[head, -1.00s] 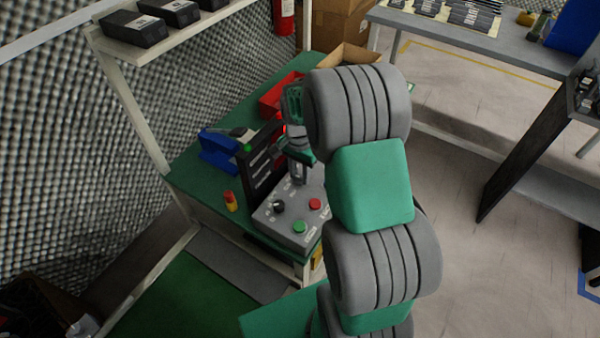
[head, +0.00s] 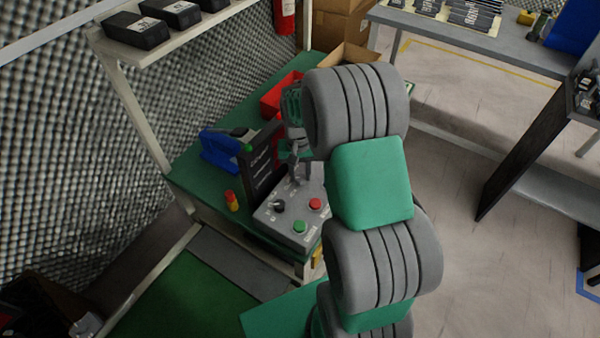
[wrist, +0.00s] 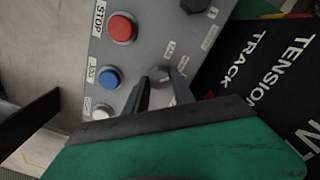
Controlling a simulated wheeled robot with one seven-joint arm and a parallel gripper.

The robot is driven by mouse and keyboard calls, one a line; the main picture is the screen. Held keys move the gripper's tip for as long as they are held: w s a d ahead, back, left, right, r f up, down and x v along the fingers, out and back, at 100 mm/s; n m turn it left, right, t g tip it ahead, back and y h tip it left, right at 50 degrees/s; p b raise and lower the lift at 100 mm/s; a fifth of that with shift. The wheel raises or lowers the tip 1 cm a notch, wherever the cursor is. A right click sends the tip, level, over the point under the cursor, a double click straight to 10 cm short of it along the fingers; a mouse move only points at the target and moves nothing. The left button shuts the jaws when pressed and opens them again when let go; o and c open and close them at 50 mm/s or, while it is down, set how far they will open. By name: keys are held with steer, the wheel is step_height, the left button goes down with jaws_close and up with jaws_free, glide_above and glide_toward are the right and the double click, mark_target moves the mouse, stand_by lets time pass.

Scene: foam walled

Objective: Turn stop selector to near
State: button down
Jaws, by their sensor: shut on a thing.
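A grey control box (head: 270,219) stands on the green bench. In the wrist view its panel (wrist: 136,57) shows a small selector knob (wrist: 159,74) between my fingertips, taken here as the stop selector. My gripper (wrist: 160,90) is shut on this knob, a finger on each side. Two small labels (wrist: 169,47) sit beside the knob, too small to read surely, so its setting is unclear. In the head view my gripper (head: 299,178) reaches down to the far part of the box, and my arm partly hides it.
A red button (wrist: 121,27) marked STOP, a blue button (wrist: 110,77) and a white button lie close to the left finger. Another dark selector (head: 278,205) and a green button (head: 299,227) are nearer. A black lettered board (wrist: 266,65) stands beside the box.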

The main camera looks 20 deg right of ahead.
mark_target(299, 176)
stand_by(0.4)
steer(key=c, duration=1.1)
jaws_free()
steer(key=shift+o, duration=0.2)
step_height(299, 176, up, 8)
steer(key=shift+a+f, duration=0.1)
steer(key=shift+w, duration=0.1)
